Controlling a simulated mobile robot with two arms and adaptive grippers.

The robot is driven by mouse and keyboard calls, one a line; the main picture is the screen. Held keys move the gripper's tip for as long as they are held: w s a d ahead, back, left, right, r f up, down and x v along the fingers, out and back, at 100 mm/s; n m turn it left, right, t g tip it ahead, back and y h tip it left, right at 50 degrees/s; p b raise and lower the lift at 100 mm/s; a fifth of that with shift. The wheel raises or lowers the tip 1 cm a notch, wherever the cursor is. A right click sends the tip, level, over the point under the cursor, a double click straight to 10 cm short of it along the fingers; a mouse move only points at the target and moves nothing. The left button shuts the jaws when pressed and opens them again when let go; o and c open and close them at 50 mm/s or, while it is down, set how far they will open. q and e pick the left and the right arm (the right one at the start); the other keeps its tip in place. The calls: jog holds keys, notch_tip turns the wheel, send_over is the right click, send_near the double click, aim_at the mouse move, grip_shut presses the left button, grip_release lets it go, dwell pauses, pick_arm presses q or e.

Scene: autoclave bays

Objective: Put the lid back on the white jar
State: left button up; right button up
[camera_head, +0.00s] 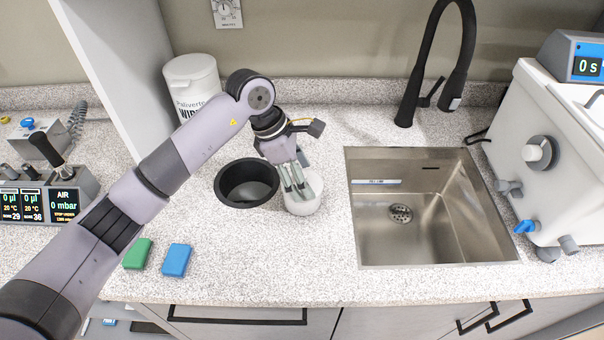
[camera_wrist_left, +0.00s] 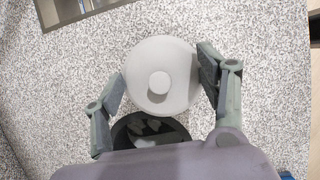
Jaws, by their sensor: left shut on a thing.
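The white jar (camera_head: 302,206) stands on the speckled counter between the black bin and the sink. My left gripper (camera_head: 298,188) points down at the jar's top. In the left wrist view, the round pale lid (camera_wrist_left: 160,95) with its small central knob lies between the two fingers of my left gripper (camera_wrist_left: 160,75). The fingers are shut on the lid's edge from opposite sides. The lid hides the jar in that view, and the fingers partly hide the lid in the head view. I cannot tell whether the lid rests fully on the rim. My right gripper is not in view.
A black round bin (camera_head: 221,190) is close left of the jar. A steel sink (camera_head: 440,235) with a black tap (camera_head: 411,95) is to the right. A wipes tub (camera_head: 186,80) stands behind. Green (camera_head: 138,253) and blue (camera_head: 176,260) blocks lie in front; the front counter is otherwise clear.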

pick_arm(q)
jog(key=shift+b, duration=0.4)
dwell(0.3)
jog(key=o, duration=1.2)
jog(key=shift+o, duration=0.6)
jog(key=shift+o, duration=0.7)
jog(key=shift+r+p, duration=1.35)
jog(key=shift+r, duration=2.15)
jog(key=shift+c, duration=0.6)
